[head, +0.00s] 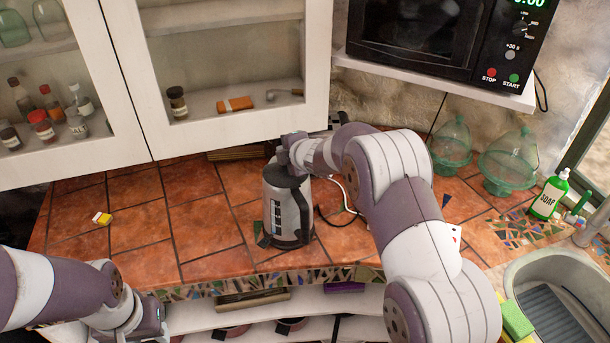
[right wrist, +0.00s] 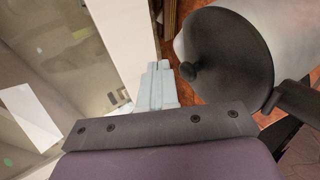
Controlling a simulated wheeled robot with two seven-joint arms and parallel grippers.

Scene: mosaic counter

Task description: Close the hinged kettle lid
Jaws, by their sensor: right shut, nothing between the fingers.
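The kettle (head: 281,208) stands upright on the tiled counter, its metal body pale and its handle dark, facing me. Its dark round lid (head: 284,178) is at the top; in the right wrist view the lid (right wrist: 235,55) shows as a disc with a small knob (right wrist: 189,71). I cannot tell for sure how far the lid is raised. My right gripper (head: 291,143) is at the kettle's top, on its far side. In the right wrist view its fingers (right wrist: 158,82) are together and empty, beside the knob, with a small gap visible. My left gripper (head: 152,325) is low at the front left, away from the kettle.
A white glass-door cabinet (head: 240,130) hangs close behind my right gripper. A microwave (head: 440,40) sits on a shelf at upper right. Glass domes (head: 510,158), a soap bottle (head: 548,195) and a sink (head: 530,265) are at right. The counter left of the kettle is mostly clear.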

